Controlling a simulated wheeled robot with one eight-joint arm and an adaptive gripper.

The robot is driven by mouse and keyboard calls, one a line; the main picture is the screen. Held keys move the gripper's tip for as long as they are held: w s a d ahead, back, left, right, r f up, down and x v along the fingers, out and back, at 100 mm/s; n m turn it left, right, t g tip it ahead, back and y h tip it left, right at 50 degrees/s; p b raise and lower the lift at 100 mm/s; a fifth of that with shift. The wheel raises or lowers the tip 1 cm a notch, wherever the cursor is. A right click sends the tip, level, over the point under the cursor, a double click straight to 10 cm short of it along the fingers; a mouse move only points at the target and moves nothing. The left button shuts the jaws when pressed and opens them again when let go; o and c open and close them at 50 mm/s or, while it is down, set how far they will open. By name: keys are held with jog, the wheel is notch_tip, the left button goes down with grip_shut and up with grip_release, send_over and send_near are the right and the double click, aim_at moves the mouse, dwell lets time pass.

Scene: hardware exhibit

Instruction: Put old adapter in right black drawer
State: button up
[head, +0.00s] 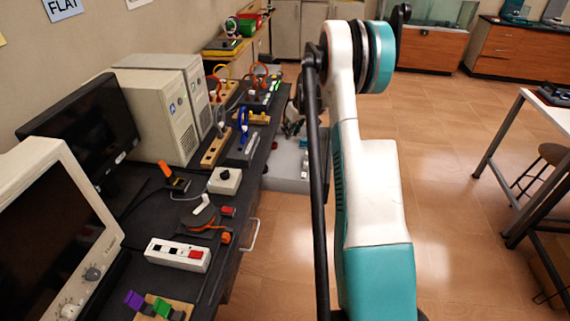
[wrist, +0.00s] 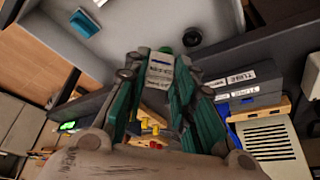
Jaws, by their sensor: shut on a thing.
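In the wrist view my gripper (wrist: 160,75) has its teal fingers closed around a small grey-white block with dark markings, which looks like the old adapter (wrist: 160,69). An open drawer with a grey inside (wrist: 135,30) lies beyond the fingertips, and the held block appears over it. In the head view the open drawer (head: 285,168) sticks out from the dark bench. My gripper (head: 293,128) shows small above it, partly hidden by my arm. I cannot tell how high the block is above the drawer floor.
The dark bench (head: 222,270) carries computers, a white power strip (head: 178,254) and several electrical parts. Open floor (head: 460,180) lies to the right, with a white table (head: 540,110) beyond.

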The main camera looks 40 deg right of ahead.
notch_tip(320, 180, down, 19)
jog(key=b, duration=0.5)
jog(key=shift+b, duration=0.35)
jog(key=shift+f, duration=0.15)
jog(key=o, duration=1)
jog(key=p+v, duration=0.3)
jog(key=v, duration=0.9)
jog(key=shift+r+p, duration=0.25)
jog(key=shift+p, duration=0.1)
jog(key=shift+w, duration=0.1)
